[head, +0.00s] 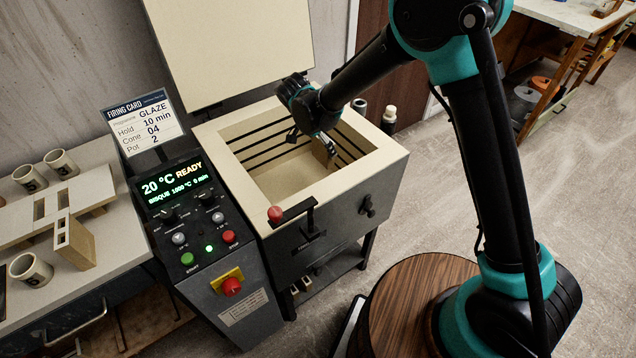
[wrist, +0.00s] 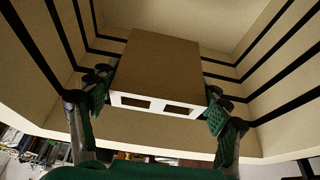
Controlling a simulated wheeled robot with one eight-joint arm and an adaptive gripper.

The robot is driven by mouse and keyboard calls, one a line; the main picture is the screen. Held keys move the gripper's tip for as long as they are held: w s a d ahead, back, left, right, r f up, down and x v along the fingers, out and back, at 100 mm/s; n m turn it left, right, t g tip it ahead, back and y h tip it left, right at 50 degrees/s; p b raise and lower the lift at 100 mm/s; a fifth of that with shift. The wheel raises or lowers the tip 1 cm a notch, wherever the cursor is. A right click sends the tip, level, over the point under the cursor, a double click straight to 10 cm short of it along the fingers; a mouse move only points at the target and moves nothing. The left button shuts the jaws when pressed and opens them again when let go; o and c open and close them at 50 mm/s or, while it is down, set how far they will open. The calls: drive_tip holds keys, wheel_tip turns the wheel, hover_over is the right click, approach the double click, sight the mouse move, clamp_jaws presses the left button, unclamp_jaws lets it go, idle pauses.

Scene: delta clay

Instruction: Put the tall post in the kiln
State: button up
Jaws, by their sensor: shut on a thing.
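The kiln (head: 391,167) stands open in the head view, a pale square chamber with dark grooves along its walls. My gripper (head: 322,141) is inside the chamber, toward its right side. In the wrist view my gripper (wrist: 160,100) is shut on the tall post (wrist: 158,68), a tan block with two rectangular holes in its near end. The pads press on both sides of the post. In the head view the post is small and partly hidden by the gripper. I cannot tell whether it touches the kiln floor.
The kiln lid (head: 235,45) is raised behind the chamber. A control panel (head: 190,215) reads 20 °C READY, BISQUE 1000 °C 0 min. A firing card (head: 143,121) shows GLAZE, 10 min, cone 04. The left table holds several mugs (head: 31,269) and a hollow block (head: 75,243).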

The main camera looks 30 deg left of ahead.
wheel_tip(320, 180, down, 16)
idle(0.5)
drive_tip(key=shift+f, duration=0.1)
drive_tip(key=o, duration=1.5)
drive_tip(key=v, duration=1.2)
